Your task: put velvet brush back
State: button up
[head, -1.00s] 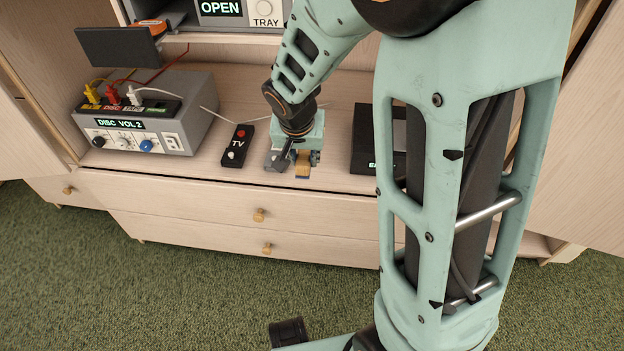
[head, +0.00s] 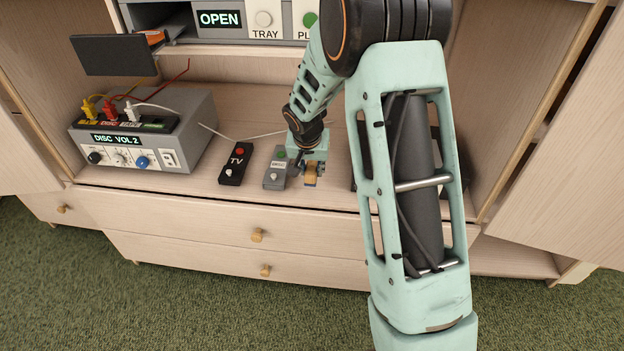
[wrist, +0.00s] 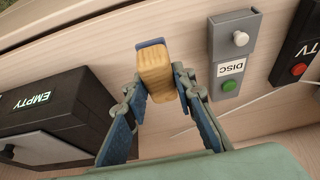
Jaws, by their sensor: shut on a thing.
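The velvet brush is a small wooden block with a blue pad; its wood shows in the wrist view (wrist: 155,68) and in the head view (head: 311,173). My gripper (head: 311,168) is shut on it, with one finger on each side of the block, as the wrist view also shows (wrist: 158,88). The brush is near the front edge of the cabinet shelf (head: 205,192), just right of the grey DISC remote (head: 275,170). I cannot tell whether it touches the shelf.
A black TV remote (head: 236,163) lies left of the DISC remote. A grey DISC VOL 2 box (head: 155,132) with plugged cables stands further left. A black box marked EMPTY (wrist: 50,105) is on the brush's other side. Drawers (head: 190,222) are below.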

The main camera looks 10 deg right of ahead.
aim_at(310, 176)
jog(key=shift+w+d+f, duration=0.1)
jog(key=shift+w+f, duration=0.25)
jog(key=shift+f, duration=0.05)
jog(key=shift+s+b+x, duration=0.2)
jog(key=shift+b+x, duration=0.1)
jog(key=shift+x, duration=0.6)
jog(key=shift+s+b+x, duration=0.2)
jog(key=shift+b+x, duration=0.1)
jog(key=shift+x, duration=0.65)
jog(key=shift+f, duration=0.2)
jog(key=shift+f, duration=0.15)
jog(key=o, duration=1.1)
jog(key=shift+r, duration=0.35)
jog(key=p+v, duration=0.3)
jog(key=v, duration=0.8)
jog(key=shift+s+a+r, duration=0.2)
jog(key=shift+r, duration=0.15)
